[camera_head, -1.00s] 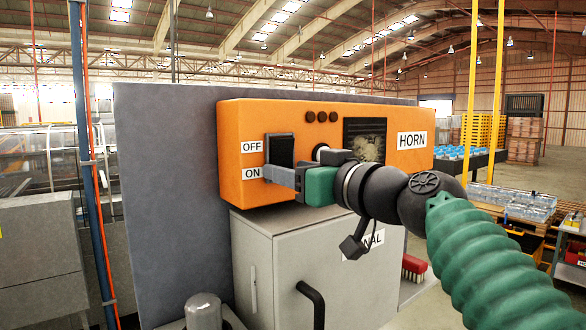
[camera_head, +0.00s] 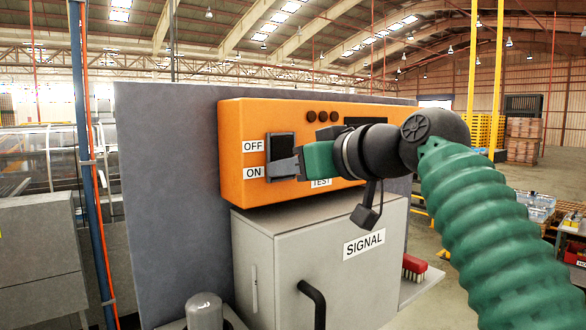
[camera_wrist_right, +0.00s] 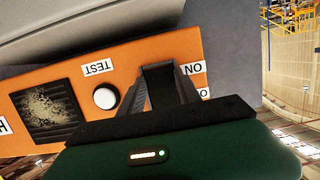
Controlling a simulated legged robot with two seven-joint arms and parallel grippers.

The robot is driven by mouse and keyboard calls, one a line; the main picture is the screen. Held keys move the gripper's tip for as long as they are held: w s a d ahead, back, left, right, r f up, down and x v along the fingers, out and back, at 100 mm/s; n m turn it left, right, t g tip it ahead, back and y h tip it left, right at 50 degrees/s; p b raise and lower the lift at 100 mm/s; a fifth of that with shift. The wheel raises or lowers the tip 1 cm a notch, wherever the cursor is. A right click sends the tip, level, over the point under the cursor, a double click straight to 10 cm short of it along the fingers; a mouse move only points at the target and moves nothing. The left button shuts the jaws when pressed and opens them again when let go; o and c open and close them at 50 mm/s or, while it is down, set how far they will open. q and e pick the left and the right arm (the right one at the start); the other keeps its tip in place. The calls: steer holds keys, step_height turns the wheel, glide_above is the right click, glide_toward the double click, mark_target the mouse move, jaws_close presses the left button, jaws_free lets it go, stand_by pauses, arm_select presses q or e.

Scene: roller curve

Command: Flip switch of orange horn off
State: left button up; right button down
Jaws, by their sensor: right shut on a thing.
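The orange horn box (camera_head: 236,120) is mounted on a grey panel, and its front faces me at an angle. Its black switch (camera_head: 280,146) is at the left of that front, beside the OFF label (camera_head: 253,146) above and the ON label (camera_head: 253,172) below. My right gripper (camera_head: 284,168) is at the lower part of the switch, level with ON. In the right wrist view the switch (camera_wrist_right: 158,78) sits between the two grey fingers, which are shut on it. The fingers partly hide the switch, and I cannot tell its setting. My left gripper is not in view.
A grey SIGNAL cabinet (camera_head: 280,255) with a black handle (camera_head: 313,300) stands below the box. The round TEST button (camera_wrist_right: 105,96) is close beside the fingers. The grey panel (camera_head: 165,190) rises behind. A red brush (camera_head: 414,266) lies on a ledge right of the cabinet.

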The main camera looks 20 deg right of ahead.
steer(key=shift+r, duration=0.2)
steer(key=c, duration=1.3)
jaws_free()
steer(key=o, duration=0.5)
steer(key=shift+w+f, duration=0.1)
steer(key=shift+c, duration=0.2)
steer(key=shift+w, duration=0.1)
steer(key=b+v, duration=0.2)
steer(key=v, duration=1.5)
